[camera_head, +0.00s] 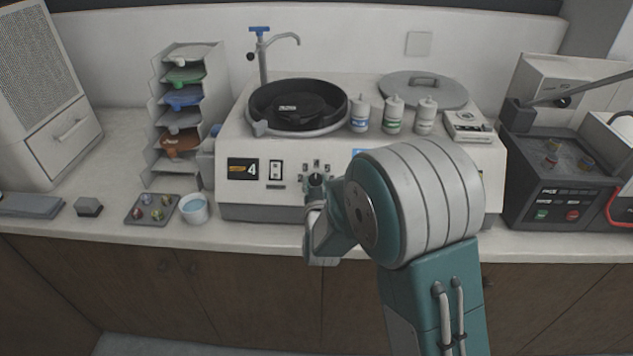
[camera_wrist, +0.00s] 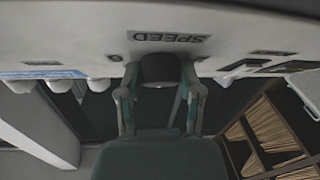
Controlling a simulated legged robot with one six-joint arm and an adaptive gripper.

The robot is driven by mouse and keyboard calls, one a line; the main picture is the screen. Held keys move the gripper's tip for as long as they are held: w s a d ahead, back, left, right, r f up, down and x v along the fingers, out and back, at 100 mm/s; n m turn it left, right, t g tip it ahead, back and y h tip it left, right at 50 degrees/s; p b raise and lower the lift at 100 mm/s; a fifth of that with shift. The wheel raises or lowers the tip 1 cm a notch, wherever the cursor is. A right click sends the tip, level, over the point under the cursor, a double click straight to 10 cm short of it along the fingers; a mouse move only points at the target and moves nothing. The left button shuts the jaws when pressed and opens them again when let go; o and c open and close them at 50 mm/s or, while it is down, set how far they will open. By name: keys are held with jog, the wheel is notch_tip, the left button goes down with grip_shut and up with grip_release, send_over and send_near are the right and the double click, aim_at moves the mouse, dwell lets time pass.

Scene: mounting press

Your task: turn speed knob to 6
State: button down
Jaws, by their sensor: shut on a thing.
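The speed knob (camera_wrist: 158,70) is black and sits on the machine's white front panel, beside the upside-down SPEED label (camera_wrist: 172,37) in the wrist view. My gripper (camera_wrist: 160,88) is shut on the knob, with one finger on each side of it. In the head view my gripper (camera_head: 316,190) reaches the front panel, and my arm hides part of the panel to the right. The knob's pointer mark cannot be made out.
Three bottles (camera_head: 393,115) stand on the machine's top beside the black bowl (camera_head: 297,105). A small cup of blue liquid (camera_head: 194,208) and a tray of samples (camera_head: 152,209) are on the counter at left. The dark mounting press (camera_head: 556,175) stands at right.

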jog(key=shift+f+m+h, duration=0.1)
jog(key=shift+m+h, duration=0.2)
jog(key=shift+m, duration=0.2)
jog(key=m+h, duration=0.2)
jog(key=shift+a+m, duration=0.15)
jog(key=shift+m, duration=0.25)
jog(key=m+h, duration=0.2)
jog(key=m, duration=0.1)
jog(key=m+g+h, duration=0.1)
jog(key=m+h, duration=0.1)
jog(key=m, duration=0.2)
jog(key=shift+a+g+h, duration=0.15)
jog(key=shift+g+h, duration=0.15)
jog(key=m+g+h, duration=0.1)
jog(key=m, duration=0.2)
jog(key=m+g+h, duration=0.1)
jog(key=m+g, duration=0.1)
jog(key=m, duration=0.2)
jog(key=shift+a+h, duration=0.1)
jog(key=shift+h, duration=0.2)
jog(key=shift+m+g+h, duration=0.4)
jog(key=shift+m+g, duration=1.2)
jog(key=shift+m, duration=0.8)
